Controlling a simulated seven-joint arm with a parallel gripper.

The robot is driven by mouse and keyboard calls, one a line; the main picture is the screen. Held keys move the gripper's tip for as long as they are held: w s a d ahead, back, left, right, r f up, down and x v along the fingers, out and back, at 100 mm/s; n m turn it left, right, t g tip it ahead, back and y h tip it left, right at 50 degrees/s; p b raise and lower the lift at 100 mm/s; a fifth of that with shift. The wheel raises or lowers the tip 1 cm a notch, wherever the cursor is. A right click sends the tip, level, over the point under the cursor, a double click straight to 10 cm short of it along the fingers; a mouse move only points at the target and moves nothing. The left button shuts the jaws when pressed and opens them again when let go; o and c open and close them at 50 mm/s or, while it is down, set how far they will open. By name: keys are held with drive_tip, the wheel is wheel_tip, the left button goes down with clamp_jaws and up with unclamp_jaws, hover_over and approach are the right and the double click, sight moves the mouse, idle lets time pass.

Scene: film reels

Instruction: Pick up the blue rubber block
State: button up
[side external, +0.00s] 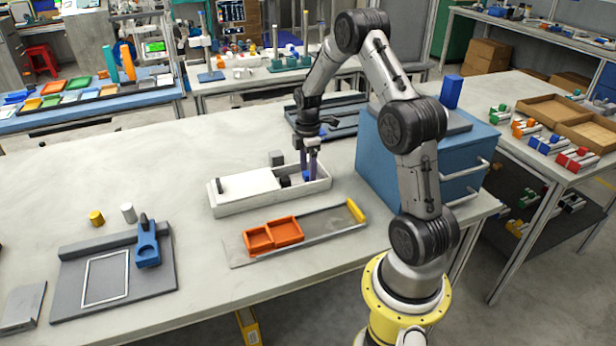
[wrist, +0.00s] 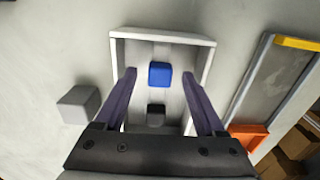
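The blue rubber block (wrist: 160,74) lies in the white tray (wrist: 205,60), near one end. In the side view the blue block (side external: 307,176) is partly hidden by my fingers. My gripper (side external: 309,166) points down into that end of the tray (side external: 240,204). In the wrist view my gripper (wrist: 159,76) is open, its two purple fingers on either side of the blue block with a gap on each side. I cannot tell how far the tips are above the tray floor. A dark block (wrist: 156,115) also lies in the tray.
A grey block (wrist: 78,104) stands on the table just outside the tray. An orange two-part bin (side external: 273,235) sits on a grey board in front. A blue drawer cabinet (side external: 400,165) stands to the right.

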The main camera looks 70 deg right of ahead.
clamp_jaws()
drive_tip(key=shift+r, duration=0.1)
